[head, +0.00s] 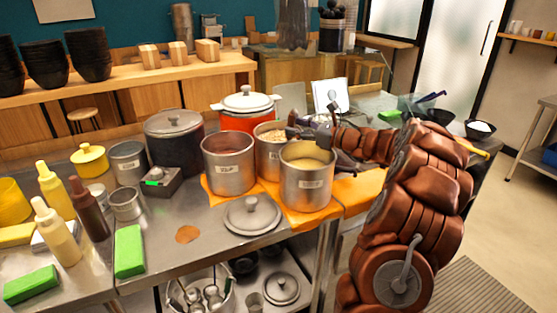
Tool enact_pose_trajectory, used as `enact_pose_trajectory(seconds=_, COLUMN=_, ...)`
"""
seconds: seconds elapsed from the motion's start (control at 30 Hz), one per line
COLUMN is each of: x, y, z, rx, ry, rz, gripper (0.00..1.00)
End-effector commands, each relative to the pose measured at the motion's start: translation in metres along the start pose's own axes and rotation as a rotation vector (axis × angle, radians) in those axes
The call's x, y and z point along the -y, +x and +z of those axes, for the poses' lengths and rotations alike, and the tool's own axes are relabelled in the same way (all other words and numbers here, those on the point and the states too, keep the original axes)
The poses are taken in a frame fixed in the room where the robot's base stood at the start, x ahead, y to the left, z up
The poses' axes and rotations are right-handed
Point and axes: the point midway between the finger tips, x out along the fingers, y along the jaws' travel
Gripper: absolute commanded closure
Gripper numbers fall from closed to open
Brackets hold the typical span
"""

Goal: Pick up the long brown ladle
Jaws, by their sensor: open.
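I cannot clearly make out a long brown ladle in the head view. My gripper (303,132) is at the end of my reddish-brown arm, which reaches in from the right. It is open, above the rims of two steel pots. The front pot (308,189) holds a pale yellow content. The pot behind it (266,160) holds a light, lumpy content. A third labelled pot (228,178) with reddish content stands to the left. My arm and gripper hide part of the area behind the pots.
The pots stand on orange cloth (345,190) on a steel counter (200,262). A loose lid (251,215) lies in front. A dark lidded pot (174,138) and a red pot (246,122) with a white lid stand behind. Bottles (87,207) and green blocks (129,250) are left.

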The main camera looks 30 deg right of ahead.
Motion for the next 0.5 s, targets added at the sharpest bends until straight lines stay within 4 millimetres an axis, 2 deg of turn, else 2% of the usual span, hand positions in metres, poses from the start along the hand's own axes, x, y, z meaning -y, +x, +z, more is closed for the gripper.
enact_pose_trajectory(seconds=0.1, x=0.000, y=0.015, z=0.001, rx=-0.001, ry=0.000, rz=0.002, gripper=0.43)
enact_pose_trajectory(seconds=0.2, x=-0.001, y=0.022, z=0.001, rx=0.000, ry=-0.001, rz=0.002, gripper=0.43)
enact_pose_trajectory(seconds=0.47, x=-0.001, y=0.023, z=0.000, rx=0.000, ry=-0.001, rz=0.002, gripper=0.43)
enact_pose_trajectory(seconds=0.5, x=-0.001, y=0.023, z=0.000, rx=0.000, ry=-0.001, rz=0.002, gripper=0.47)
